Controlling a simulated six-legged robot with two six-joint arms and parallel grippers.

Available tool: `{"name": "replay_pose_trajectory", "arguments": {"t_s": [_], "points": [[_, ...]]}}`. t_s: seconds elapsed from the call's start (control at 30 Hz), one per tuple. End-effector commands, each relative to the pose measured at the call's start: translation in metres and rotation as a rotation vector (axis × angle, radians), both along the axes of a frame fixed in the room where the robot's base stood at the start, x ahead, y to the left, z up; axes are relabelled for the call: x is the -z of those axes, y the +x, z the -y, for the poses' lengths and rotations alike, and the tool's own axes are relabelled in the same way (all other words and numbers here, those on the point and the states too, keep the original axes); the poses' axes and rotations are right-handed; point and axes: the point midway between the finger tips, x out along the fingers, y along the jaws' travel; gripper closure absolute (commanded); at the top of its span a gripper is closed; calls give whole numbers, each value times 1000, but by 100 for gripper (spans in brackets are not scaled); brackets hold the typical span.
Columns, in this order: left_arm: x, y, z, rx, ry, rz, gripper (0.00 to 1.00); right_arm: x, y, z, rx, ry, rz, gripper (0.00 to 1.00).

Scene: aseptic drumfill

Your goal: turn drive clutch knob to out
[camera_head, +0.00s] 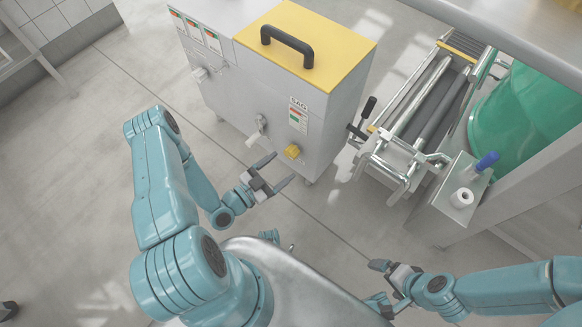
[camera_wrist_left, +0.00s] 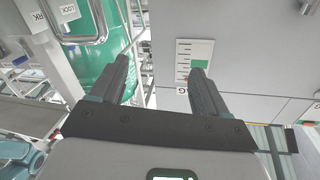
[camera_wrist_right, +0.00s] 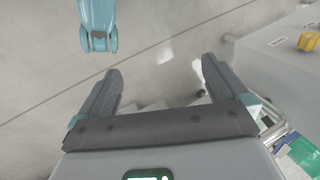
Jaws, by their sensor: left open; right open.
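A yellow knob (camera_head: 292,151) sits low on the front face of the grey cabinet (camera_head: 225,95). It also shows at the right edge of the right wrist view (camera_wrist_right: 308,42), with a small label beside it that is too small to read. My left gripper (camera_head: 285,167) is open and empty in front of this face, just below the knob in the head view, and looks apart from it. The left wrist view shows its spread fingers (camera_wrist_left: 158,70) and no knob. My right gripper (camera_head: 373,282) is open and empty, low and well to the right of the knob.
A yellow lid (camera_head: 335,50) with a black handle tops the cabinet. A tap (camera_head: 257,130) juts out left of the knob. A black-handled lever (camera_head: 363,115) and a roller frame (camera_head: 415,110) stand to the right, beside a green drum (camera_head: 525,115). The floor in front is clear.

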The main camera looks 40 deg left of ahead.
Motion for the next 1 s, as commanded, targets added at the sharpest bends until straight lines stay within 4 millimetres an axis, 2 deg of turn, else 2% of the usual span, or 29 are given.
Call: {"name": "replay_pose_trajectory", "arguments": {"t_s": [0.03, 0.1, 0.2, 0.37, 0.47, 0.57, 0.8, 1.0], "points": [[44, -13, -13, -47, -8, 4, 24, 37, 1, 1, 3, 0, 2, 0], [67, -28, -26, -97, -15, 7, 24, 53, 2, 2, 5, -1, 3, 0], [88, -43, -38, -147, -23, 2, 24, 67, 2, 2, 7, -2, 5, 0], [97, -49, -43, -175, -29, -1, 24, 72, 3, 3, 9, -3, 7, 0], [96, -38, -42, -172, -30, 0, 24, 74, 5, 3, 9, -3, 14, 0], [97, -18, -39, -168, -28, 1, 24, 80, 9, 4, 11, -6, 27, 0], [97, 40, -35, -168, -27, 2, 24, 98, 21, 6, 16, -13, 67, 0], [97, 82, -32, -171, -29, 0, 24, 111, 31, 8, 20, -20, 102, 0]]}}
